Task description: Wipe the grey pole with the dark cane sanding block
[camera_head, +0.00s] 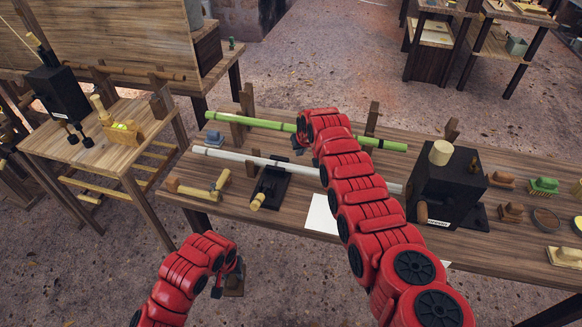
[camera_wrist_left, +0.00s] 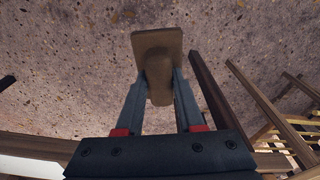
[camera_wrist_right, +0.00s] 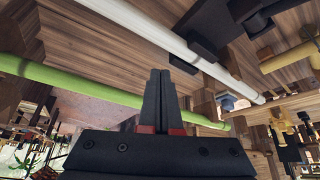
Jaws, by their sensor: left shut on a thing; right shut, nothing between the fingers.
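The grey pole (camera_head: 245,159) is pale and lies across the wooden bench, running in under my right arm toward the black machine. It also shows in the right wrist view (camera_wrist_right: 140,25). The dark cane sanding block (camera_head: 233,284) is brown, with a flat plate and a grip; the left wrist view shows it (camera_wrist_left: 157,45). My left gripper (camera_wrist_left: 158,85) is shut on its grip, holding it in front of the bench, clear of the pole. My right gripper (camera_wrist_right: 158,75) is shut and empty, near the grey and green poles; in the head view (camera_head: 298,146) it is partly hidden.
A green pole (camera_head: 255,122) lies behind the grey pole, beside wooden uprights. A black machine (camera_head: 452,182) stands at right, with several blocks and brushes beyond it. A wooden mallet-like tool (camera_head: 205,190) and black clamp (camera_head: 270,184) lie in front. A side table (camera_head: 115,160) stands left.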

